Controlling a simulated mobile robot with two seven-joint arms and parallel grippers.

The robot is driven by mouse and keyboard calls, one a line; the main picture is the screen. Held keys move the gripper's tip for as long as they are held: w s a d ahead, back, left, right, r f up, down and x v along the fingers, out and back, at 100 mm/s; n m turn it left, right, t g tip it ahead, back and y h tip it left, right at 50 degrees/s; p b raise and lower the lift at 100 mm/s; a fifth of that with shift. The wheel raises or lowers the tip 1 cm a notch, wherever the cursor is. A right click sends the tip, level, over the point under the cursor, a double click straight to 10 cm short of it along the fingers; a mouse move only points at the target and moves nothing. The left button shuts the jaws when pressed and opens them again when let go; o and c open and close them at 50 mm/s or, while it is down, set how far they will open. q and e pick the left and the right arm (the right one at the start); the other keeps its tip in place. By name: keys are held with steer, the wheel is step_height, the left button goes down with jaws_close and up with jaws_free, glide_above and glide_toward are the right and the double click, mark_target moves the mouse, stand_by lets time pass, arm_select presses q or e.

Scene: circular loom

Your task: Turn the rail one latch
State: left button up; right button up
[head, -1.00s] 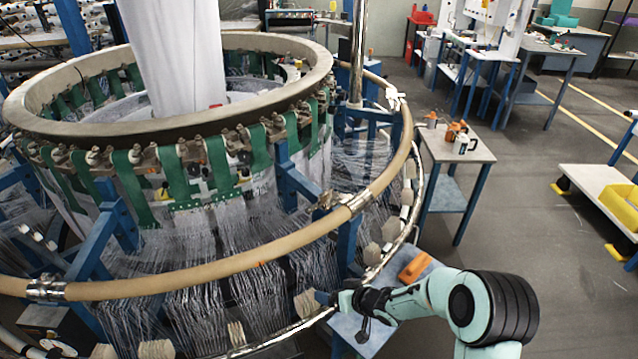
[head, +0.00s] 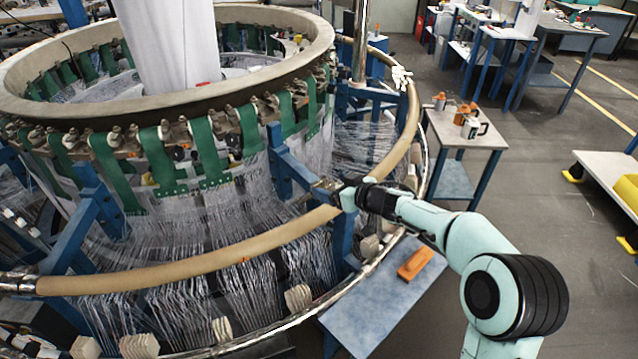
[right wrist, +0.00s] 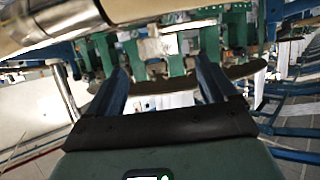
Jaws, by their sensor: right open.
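The rail is a tan tube (head: 200,258) that curves around the front and right of the circular loom. A metal collar (head: 18,283) sits on it at the far left. My right gripper (head: 343,193) is at rail height, at the front right stretch of the rail, and the wrist hides part of the tube there. In the right wrist view the two fingers (right wrist: 165,78) stand apart with nothing between them. The rail with a shiny metal sleeve (right wrist: 60,22) crosses the top left of that view, beside the fingers. I cannot tell whether they touch it. My left gripper is out of view.
Blue posts (head: 285,160) and white threads stand inside the rail. A lower metal hoop with pale blocks (head: 298,297) runs beneath it. A low table (head: 385,310) with an orange block (head: 415,263) stands under my right arm. A small table (head: 465,145) holds mugs.

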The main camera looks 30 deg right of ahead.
mark_target(321, 182)
steer(key=x, duration=0.7)
steer(key=shift+r, duration=0.1)
steer(key=c, duration=1.4)
